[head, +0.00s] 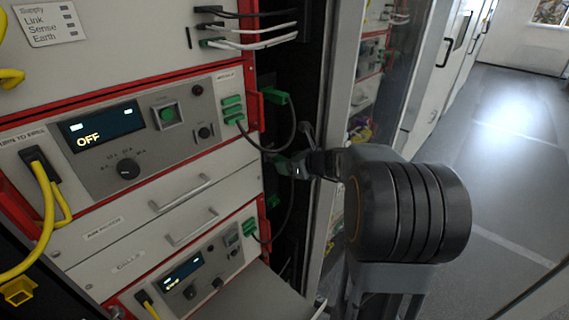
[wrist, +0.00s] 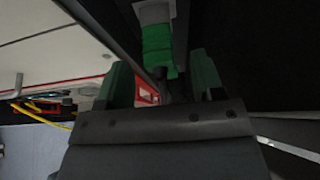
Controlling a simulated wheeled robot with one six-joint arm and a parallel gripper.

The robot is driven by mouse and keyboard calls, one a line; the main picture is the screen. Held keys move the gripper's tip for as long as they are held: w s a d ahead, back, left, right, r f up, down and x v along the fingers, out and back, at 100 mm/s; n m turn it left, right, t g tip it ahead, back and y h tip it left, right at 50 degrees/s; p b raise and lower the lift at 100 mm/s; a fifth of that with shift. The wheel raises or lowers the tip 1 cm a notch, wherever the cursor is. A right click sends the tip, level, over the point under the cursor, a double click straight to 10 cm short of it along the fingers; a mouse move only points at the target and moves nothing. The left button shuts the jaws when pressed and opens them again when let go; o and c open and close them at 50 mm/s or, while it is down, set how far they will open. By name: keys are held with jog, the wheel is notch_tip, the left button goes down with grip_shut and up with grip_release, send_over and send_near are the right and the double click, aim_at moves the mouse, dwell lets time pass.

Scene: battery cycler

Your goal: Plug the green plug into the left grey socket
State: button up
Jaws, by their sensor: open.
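My gripper (head: 290,166) is at the open right side of the rack, below the upper unit's green connectors. In the wrist view its two greenish fingers (wrist: 160,78) stand apart. A bright green plug (wrist: 158,52) shows beyond and between them, with a grey part (wrist: 153,13) directly above it. I cannot tell whether that grey part is a socket, or whether the fingers touch the plug. In the head view a green connector with a dark cable (head: 277,97) sits higher at the rack's edge. The left grey socket cannot be made out clearly.
The upper red-framed unit (head: 100,145) reads OFF and has green connectors (head: 232,104) at its right edge. Dark cables loop beside it. A lower unit (head: 190,280) has a yellow cable. A metal rack post (head: 338,90) stands close to my arm. Open floor (head: 510,130) lies at right.

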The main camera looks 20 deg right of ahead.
jog(key=v, duration=1)
jog(key=shift+s+b, duration=0.35)
jog(key=s+a+f+n+g+h, duration=0.2)
jog(key=s+a+f+n+g, duration=0.35)
jog(key=n, duration=0.95)
jog(key=s+a+f+n+g+h, duration=0.1)
jog(key=s+a+n+h, duration=0.2)
jog(key=s+a+n, duration=0.5)
jog(key=shift+s+a+f+n+g, duration=0.25)
jog(key=shift+f+n+g, duration=0.1)
jog(key=shift+n, duration=3.75)
